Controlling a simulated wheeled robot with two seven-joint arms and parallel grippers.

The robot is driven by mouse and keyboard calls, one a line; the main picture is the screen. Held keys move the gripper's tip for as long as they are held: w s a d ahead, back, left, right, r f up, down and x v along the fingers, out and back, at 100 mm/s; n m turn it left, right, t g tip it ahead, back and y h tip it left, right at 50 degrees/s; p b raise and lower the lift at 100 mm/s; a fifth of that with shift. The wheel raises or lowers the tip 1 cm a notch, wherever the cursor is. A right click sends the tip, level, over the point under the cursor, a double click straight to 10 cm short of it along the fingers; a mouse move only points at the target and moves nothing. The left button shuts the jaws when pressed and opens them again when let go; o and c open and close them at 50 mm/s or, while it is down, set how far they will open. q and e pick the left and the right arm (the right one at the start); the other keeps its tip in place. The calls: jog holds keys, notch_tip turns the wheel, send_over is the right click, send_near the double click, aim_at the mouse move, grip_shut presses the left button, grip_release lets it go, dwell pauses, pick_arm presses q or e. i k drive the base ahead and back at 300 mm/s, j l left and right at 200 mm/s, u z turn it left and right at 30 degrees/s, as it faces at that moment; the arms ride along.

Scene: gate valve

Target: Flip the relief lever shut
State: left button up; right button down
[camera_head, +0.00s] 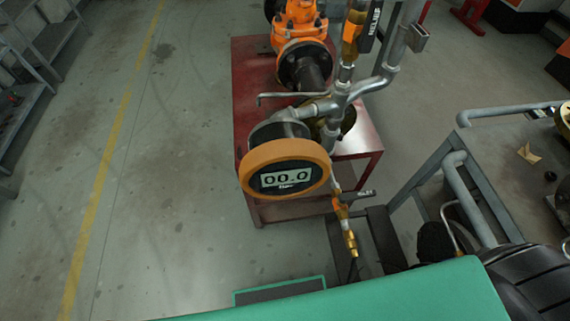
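A round gauge (284,168) with an orange rim reads 00.0 in front of the pipework. A thin bent metal handle (285,96) sticks out to the left above the gauge. A black lever (357,195) lies roughly level on the small brass-coloured valve (341,207) below and right of the gauge. A second black lever (371,25) stands nearly upright beside the upper pipe. I cannot tell which of these is the relief lever. Neither of my grippers can be made out in this view.
An orange gate valve body (300,22) stands on a red table (250,62) behind the gauge. A grey metal bench (500,150) with pipe rails is at right. Shelving (28,75) is at far left. The floor left of the red table is clear.

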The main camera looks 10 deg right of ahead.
aim_at(365, 44)
jog(key=j+z, duration=0.15)
jog(key=z, duration=0.7)
jog(key=j+z, duration=0.25)
jog(key=z, duration=0.15)
jog(key=k+j+u, duration=0.2)
jog(key=k, duration=0.15)
